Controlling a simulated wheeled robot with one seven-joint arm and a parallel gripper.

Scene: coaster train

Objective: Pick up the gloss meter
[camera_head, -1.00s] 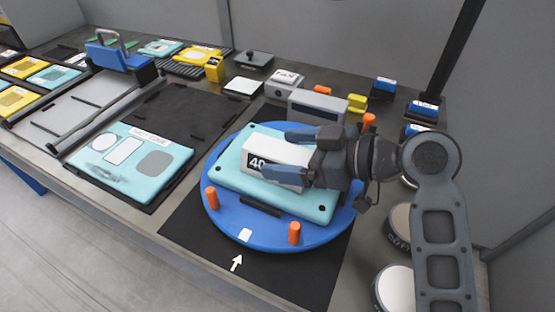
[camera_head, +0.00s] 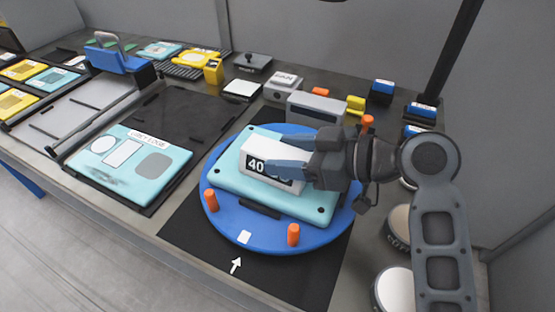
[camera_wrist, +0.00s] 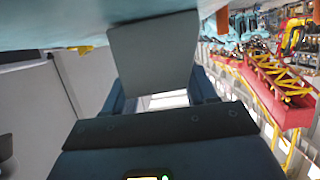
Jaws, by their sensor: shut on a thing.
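The gloss meter (camera_head: 256,165) is a white box with a dark display reading 40. It sits over the teal plate (camera_head: 236,182) on the round blue turntable (camera_head: 222,218). My gripper (camera_head: 272,153) comes from the right with its blue fingers closed along the meter, one on the far side and one on the near side. Its right end is hidden by the fingers and gripper body. I cannot tell any gap under the meter. In the wrist view, a grey block (camera_wrist: 155,50) fills the space before the dark blue gripper parts, with a teal surface along the top.
Orange pegs (camera_head: 293,235) stand up at the turntable's rim. A grey box (camera_head: 314,108) stands close behind it. Round pucks (camera_head: 397,290) lie at the right. A teal panel (camera_head: 128,163) lies in a dark tray at the left.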

